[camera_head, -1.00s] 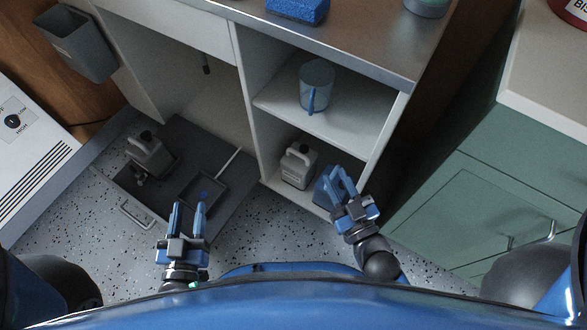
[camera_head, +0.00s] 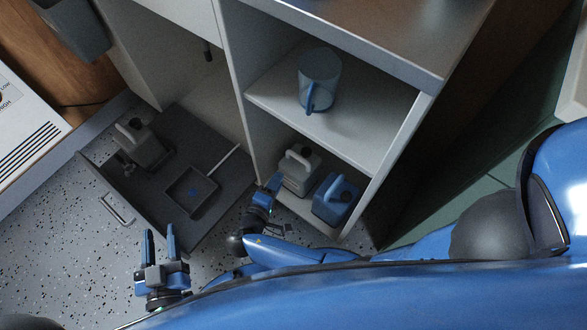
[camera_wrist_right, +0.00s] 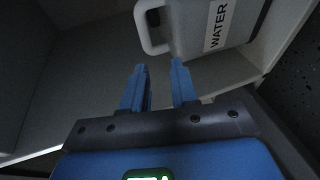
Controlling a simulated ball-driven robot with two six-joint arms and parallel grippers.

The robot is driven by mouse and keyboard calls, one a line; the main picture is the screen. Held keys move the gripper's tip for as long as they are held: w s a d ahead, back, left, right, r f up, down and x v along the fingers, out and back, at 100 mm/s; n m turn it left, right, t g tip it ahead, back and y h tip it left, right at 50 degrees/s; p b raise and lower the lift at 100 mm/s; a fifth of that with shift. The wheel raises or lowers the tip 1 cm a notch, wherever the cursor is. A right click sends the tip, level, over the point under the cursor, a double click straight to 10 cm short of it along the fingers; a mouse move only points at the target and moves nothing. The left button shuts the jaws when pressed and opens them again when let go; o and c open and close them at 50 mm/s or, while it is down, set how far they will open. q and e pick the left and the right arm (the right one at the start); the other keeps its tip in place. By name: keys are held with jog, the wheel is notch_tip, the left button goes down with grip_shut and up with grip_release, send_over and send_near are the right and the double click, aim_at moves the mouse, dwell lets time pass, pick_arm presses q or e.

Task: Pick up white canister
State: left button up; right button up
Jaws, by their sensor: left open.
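The white canister (camera_head: 298,172), with a looped handle, stands on the lower shelf of the white cabinet. In the right wrist view the canister (camera_wrist_right: 195,35) is close ahead, with its handle at upper left and a WATER label. My right gripper (camera_wrist_right: 159,66) is open and empty, its fingers pointing toward the canister's lower part with a visible gap. In the head view my right gripper (camera_head: 273,183) is just in front of the canister, at its lower left. My left gripper (camera_head: 160,231) is open and empty over the floor, near the drawer front.
A blue canister (camera_head: 335,199) stands right beside the white one. A clear blue-handled jug (camera_head: 319,80) is on the shelf above. The open dark drawer (camera_head: 208,217) at left holds a grey canister (camera_head: 140,146) and a dustpan (camera_head: 191,191). Cabinet walls and shelf bound the lower compartment.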

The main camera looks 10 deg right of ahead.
aim_at(301, 161)
jog(key=w+d+b, duration=0.1)
jog(key=w+d, duration=0.1)
jog(key=d, duration=0.1)
jog(key=w+d+m+h+b, duration=0.1)
jog(key=w+d, duration=0.1)
jog(key=d, duration=0.1)
jog(key=w+d+f+h+b, duration=0.1)
jog(key=w+d, duration=0.1)
jog(key=d, duration=0.1)
jog(key=shift+d+g+b, duration=0.3)
jog(key=shift+w+r, duration=0.1)
grip_shut()
dwell(1.4)
jog(key=shift+r+m, duration=0.15)
jog(key=shift+m, duration=0.15)
